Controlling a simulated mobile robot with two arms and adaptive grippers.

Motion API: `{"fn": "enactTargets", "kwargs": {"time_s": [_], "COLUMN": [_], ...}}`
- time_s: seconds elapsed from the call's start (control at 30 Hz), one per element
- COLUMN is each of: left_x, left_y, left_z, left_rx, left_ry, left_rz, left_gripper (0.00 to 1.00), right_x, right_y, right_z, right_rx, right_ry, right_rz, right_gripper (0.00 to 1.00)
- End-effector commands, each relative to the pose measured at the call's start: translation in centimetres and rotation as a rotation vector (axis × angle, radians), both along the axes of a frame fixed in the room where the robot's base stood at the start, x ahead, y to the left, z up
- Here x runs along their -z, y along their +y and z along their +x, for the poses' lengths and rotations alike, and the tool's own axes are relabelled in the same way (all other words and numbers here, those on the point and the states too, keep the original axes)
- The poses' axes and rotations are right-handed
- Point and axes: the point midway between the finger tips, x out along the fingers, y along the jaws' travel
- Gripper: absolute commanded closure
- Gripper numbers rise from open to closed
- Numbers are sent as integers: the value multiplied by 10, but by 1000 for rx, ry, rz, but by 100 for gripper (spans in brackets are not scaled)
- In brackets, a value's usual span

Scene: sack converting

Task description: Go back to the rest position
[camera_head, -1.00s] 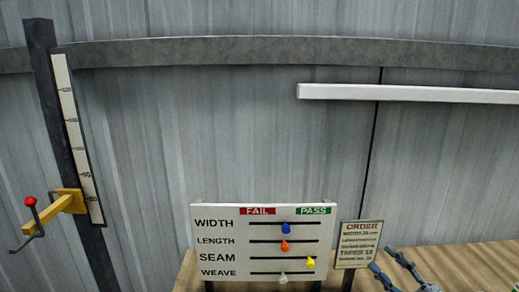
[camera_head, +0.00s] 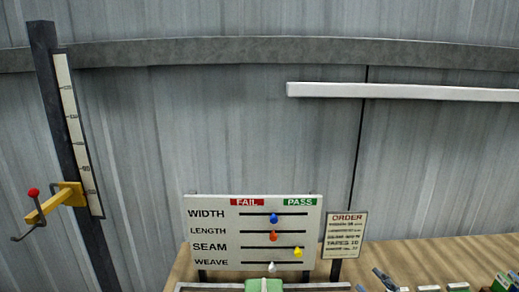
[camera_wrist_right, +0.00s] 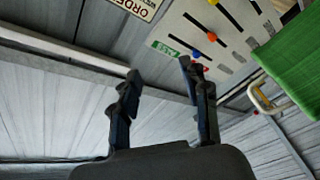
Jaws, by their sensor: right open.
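My right gripper (camera_head: 371,281) shows only in part at the bottom edge of the head view, right of the order card. In the right wrist view my right gripper (camera_wrist_right: 160,74) has its two dark fingers wide apart, with nothing between them. Beyond the fingers are the grey wall and part of the pass/fail board. My left gripper is in neither view.
The board (camera_head: 225,222) with coloured sliders and the order card (camera_head: 345,237) stand at the wooden table (camera_head: 440,257). Small blocks and a green thing (camera_head: 264,286) show at the bottom edge. A scale post (camera_head: 75,150) stands left. A white bar (camera_head: 400,91) crosses the wall.

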Motion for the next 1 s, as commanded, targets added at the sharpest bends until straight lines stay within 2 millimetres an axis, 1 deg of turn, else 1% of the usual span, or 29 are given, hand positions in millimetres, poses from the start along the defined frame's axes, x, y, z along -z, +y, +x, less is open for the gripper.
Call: {"fn": "enactTargets", "kwargs": {"time_s": [0.17, 0.2, 0.27, 0.3, 0.37, 0.4, 0.47, 0.5, 0.6, 0.67, 0.7, 0.83, 1.0], "left_x": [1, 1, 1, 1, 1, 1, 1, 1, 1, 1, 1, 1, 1], "left_y": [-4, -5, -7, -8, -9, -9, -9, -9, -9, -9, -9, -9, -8], "left_z": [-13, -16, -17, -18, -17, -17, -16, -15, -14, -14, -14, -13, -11], "left_rx": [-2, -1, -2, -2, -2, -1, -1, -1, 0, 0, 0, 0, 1], "left_ry": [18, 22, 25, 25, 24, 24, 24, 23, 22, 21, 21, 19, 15], "left_rz": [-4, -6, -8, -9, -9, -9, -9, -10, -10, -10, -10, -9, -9], "left_gripper": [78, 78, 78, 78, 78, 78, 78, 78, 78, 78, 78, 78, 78], "right_x": [45, 57, 75, 86, 102, 112, 124, 130, 141, 145, 147, 150, 149], "right_y": [14, 17, 22, 25, 30, 33, 38, 41, 48, 51, 54, 61, 69], "right_z": [-26, -37, -55, -68, -91, -108, -133, -149, -185, -204, -216, -251, -293], "right_rx": [130, 169, 227, 263, 319, 355, 406, 435, 497, 526, 545, 595, 652], "right_ry": [241, 313, 425, 500, 613, 690, 798, 864, 1002, 1070, 1113, 1235, 1375], "right_rz": [118, 149, 196, 224, 266, 292, 328, 347, 383, 400, 409, 436, 460], "right_gripper": [54, 54, 54, 54, 54, 54, 54, 54, 54, 54, 54, 54, 54]}}
